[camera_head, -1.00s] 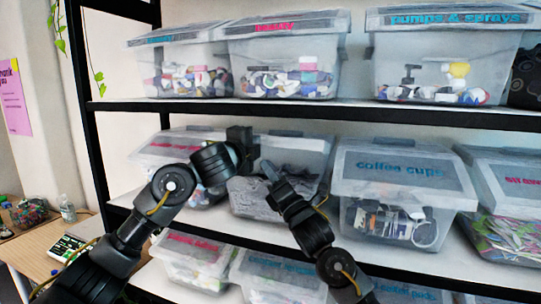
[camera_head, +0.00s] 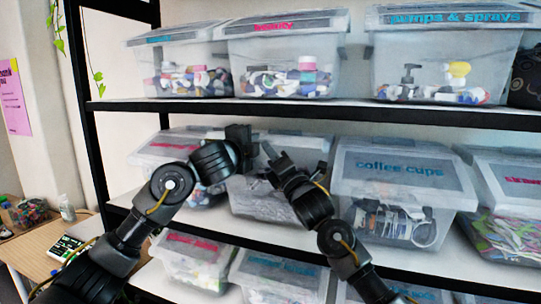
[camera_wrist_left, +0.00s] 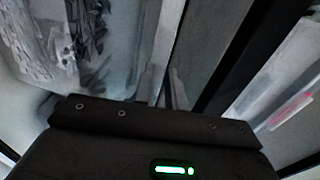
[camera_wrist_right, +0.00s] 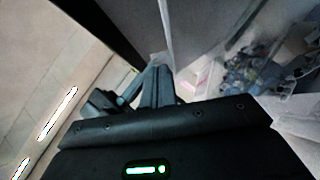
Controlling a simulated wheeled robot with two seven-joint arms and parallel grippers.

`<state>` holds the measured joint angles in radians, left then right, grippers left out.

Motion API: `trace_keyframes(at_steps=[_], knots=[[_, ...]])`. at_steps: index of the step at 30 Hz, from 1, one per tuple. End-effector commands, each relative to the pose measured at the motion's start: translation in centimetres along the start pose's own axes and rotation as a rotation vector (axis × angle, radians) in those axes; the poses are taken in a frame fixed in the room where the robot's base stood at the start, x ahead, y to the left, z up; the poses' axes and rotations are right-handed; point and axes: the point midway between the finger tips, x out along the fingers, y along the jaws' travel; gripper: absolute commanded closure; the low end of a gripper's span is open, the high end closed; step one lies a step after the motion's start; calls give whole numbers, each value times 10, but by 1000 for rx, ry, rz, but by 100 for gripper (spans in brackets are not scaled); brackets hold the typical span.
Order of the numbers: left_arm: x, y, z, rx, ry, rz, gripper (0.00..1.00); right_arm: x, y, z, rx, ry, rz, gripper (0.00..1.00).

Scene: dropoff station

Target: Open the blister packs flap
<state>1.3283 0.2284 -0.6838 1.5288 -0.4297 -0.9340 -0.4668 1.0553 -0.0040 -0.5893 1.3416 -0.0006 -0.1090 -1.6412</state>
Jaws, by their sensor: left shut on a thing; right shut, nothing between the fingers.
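The blister packs bin (camera_head: 262,200) is a clear tub on the middle shelf, with silvery packs inside. The packs also show in the left wrist view (camera_wrist_left: 85,45). My left gripper (camera_head: 243,143) is at the bin's upper left and is shut on part of it, seemingly the flap edge. The exact grip is hidden. My right gripper (camera_head: 268,155) is shut and empty in front of the bin's top, just right of the left one. Its fingers lie together in the right wrist view (camera_wrist_right: 157,85). The arms cover much of the flap, so I cannot tell how far it is raised.
A coffee cups bin (camera_head: 395,190) stands close on the right, and another lidded bin (camera_head: 170,150) on the left. The upper shelf (camera_head: 300,108) runs just above my grippers. More bins (camera_head: 275,275) fill the shelf below.

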Motion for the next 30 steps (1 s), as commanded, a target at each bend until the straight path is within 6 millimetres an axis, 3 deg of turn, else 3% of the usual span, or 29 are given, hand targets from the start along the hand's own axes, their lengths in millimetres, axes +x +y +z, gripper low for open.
trace_keyframes(at_steps=[6,7,10,20,23,30], knots=[[1,7,-4,7,6,12,100,2,4,8,2,-15,3,100],[1,8,-4,8,6,13,86,2,4,8,1,-16,4,100],[1,8,-4,8,5,14,73,2,4,8,1,-17,5,100],[-3,8,-2,7,3,14,73,2,4,7,1,-15,4,100],[-14,7,-3,7,5,12,73,2,3,7,2,-14,4,100],[-65,5,-3,4,8,7,73,1,2,6,2,-12,2,100]])
